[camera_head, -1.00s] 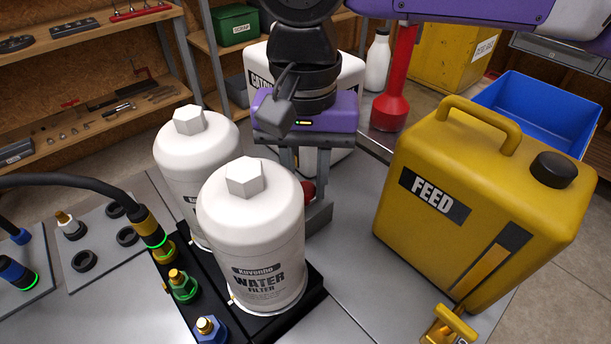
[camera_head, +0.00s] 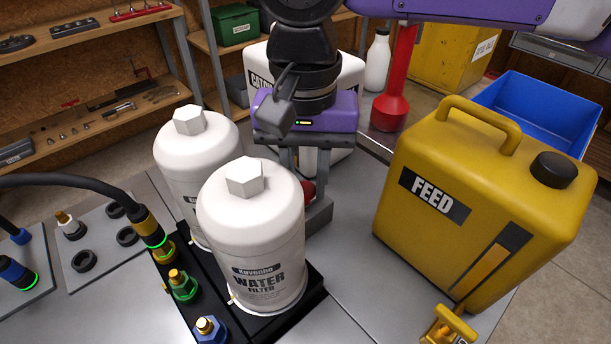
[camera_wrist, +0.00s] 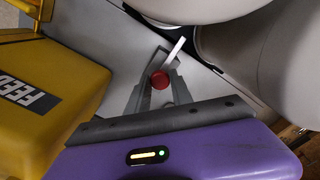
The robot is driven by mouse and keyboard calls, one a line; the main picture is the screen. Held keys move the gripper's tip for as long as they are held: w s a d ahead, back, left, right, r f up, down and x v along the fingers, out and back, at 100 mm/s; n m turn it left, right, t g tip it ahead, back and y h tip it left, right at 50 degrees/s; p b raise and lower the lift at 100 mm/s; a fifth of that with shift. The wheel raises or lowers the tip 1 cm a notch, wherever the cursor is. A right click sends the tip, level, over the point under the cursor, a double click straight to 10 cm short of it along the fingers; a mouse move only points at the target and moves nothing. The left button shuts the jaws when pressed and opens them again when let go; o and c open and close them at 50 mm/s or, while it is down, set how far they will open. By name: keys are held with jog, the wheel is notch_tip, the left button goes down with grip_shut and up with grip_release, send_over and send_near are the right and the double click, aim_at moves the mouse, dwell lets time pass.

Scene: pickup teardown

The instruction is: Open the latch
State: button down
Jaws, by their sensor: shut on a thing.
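The latch shows as a red round knob (camera_head: 308,190) on a low grey base (camera_head: 319,216), behind the front white filter. In the wrist view the red knob (camera_wrist: 159,81) sits between the fingertips, and a pale bar (camera_wrist: 176,53) shows just beyond it. My gripper (camera_head: 299,192) points down at the knob, and it also shows in the wrist view (camera_wrist: 158,86). It is shut on the red knob. The front filter hides part of the latch and the fingertips in the head view.
Two white water filters (camera_head: 250,215) (camera_head: 193,155) stand close to my gripper on the left. A yellow FEED canister (camera_head: 480,205) stands to the right, with a yellow fitting (camera_head: 449,328) before it. A blue bin (camera_head: 535,110) and white container (camera_head: 350,80) are behind.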

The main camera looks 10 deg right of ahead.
jog(key=shift+w+d, duration=0.75)
jog(key=shift+d, duration=0.3)
jog(key=c, duration=1.1)
grip_release()
jog(key=shift+r+p, duration=0.35)
jog(key=shift+r, duration=3.6)
